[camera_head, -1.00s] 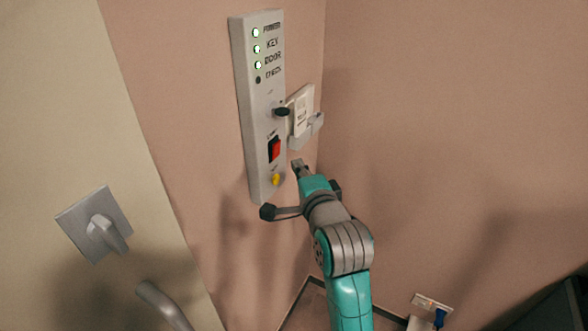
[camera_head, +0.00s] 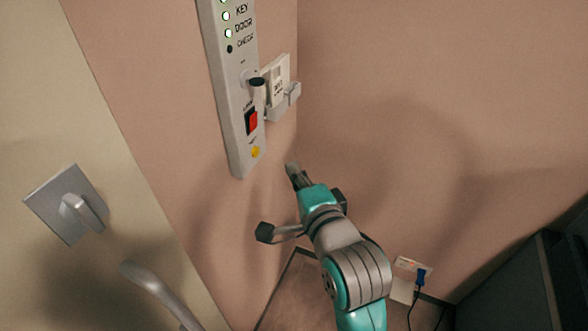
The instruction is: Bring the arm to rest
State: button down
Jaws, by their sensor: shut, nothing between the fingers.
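My gripper (camera_head: 292,170) is at the end of my teal and grey arm, in the middle of the view. Its fingers are shut with nothing between them. It is in front of the pink wall, below and to the right of the control panel (camera_head: 232,95), and appears apart from it. The panel has lit green lamps at KEY and DOOR, a dark CHECK lamp, a black key knob (camera_head: 257,82), a red switch (camera_head: 252,122) and a yellow button (camera_head: 256,152). The panel's top is cut off by the frame.
A small white holder (camera_head: 278,88) is on the wall right of the panel. A cream door with a square latch plate (camera_head: 52,205) and a grey handle (camera_head: 155,290) is at left. A socket with a blue plug (camera_head: 420,276) is low at right. A dark cabinet (camera_head: 560,275) stands lower right.

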jog(key=s+d+f+n+h, duration=0.2)
jog(key=s+d+f+n, duration=0.1)
jog(key=s+d+f, duration=0.55)
jog(key=s+d+f+n+h, duration=0.2)
jog(key=s+d+f, duration=0.35)
jog(key=f, duration=0.55)
jog(key=s+d+f+n+h, duration=0.1)
jog(key=s+d+n, duration=0.2)
jog(key=s, duration=1)
jog(key=s+d+f+n+h, duration=0.1)
jog(key=s+d+n, duration=0.3)
jog(key=s, duration=0.9)
jog(key=shift+s+d+f+g+h, duration=0.3)
jog(key=shift+s+f+h, duration=0.1)
jog(key=shift+h, duration=0.2)
